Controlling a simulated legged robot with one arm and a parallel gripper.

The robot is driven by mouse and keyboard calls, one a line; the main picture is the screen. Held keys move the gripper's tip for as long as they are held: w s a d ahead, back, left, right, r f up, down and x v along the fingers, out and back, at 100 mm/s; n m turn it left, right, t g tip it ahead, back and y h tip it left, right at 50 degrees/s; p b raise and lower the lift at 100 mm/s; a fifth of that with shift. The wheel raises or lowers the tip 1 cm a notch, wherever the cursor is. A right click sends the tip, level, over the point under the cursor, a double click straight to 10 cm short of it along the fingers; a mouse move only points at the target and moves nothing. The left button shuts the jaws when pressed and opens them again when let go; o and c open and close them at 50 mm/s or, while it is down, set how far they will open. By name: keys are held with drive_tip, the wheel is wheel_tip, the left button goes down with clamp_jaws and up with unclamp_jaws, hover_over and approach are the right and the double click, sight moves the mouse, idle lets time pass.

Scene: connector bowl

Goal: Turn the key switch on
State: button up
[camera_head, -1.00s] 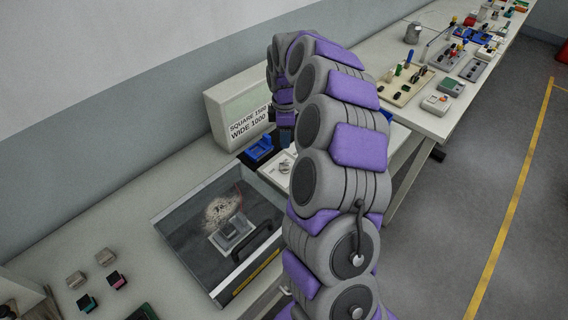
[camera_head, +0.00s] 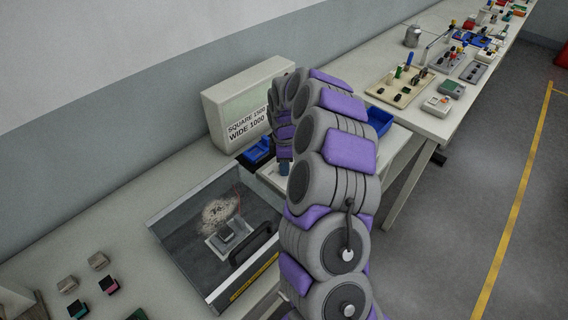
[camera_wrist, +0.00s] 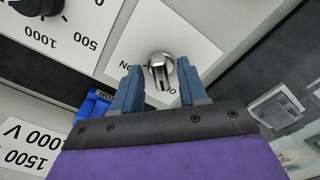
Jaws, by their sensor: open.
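The key switch (camera_wrist: 160,72) is a silver knob on a white label plate (camera_wrist: 189,31) in the wrist view. Letters beside it are partly hidden by my fingers; "NO" shows to its left. My gripper (camera_wrist: 158,88) is open, with one blue finger on each side of the knob and a gap on both sides. I cannot tell how deep the fingertips reach around it. In the head view my gripper (camera_head: 284,165) points down beside the grey box, and my arm hides the switch.
A grey box (camera_head: 216,114) with the sign "SQUARE 1500 WIDE 1000" stands behind. A black dial (camera_wrist: 38,5) sits left of the switch. A blue bin (camera_head: 377,121) lies to the right. A clear-lidded case (camera_head: 184,238) with a black handle is in front.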

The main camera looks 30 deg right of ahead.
clamp_jaws()
drive_tip(key=shift+r+m+p, duration=0.1)
drive_tip(key=shift+m+p, duration=0.2)
drive_tip(key=shift+p, duration=0.05)
drive_tip(key=m+p, duration=0.3)
drive_tip(key=shift+r+m, duration=0.1)
drive_tip(key=shift+m, duration=0.2)
drive_tip(key=m+p, duration=0.3)
drive_tip(key=m, duration=0.1)
drive_tip(key=shift+m, duration=0.3)
drive_tip(key=m+p, duration=0.2)
drive_tip(key=m, duration=0.2)
drive_tip(key=shift+m+p, duration=0.3)
drive_tip(key=shift+w+m+p, duration=0.1)
drive_tip(key=shift+m+p, duration=0.8)
drive_tip(key=shift+m, duration=1.3)
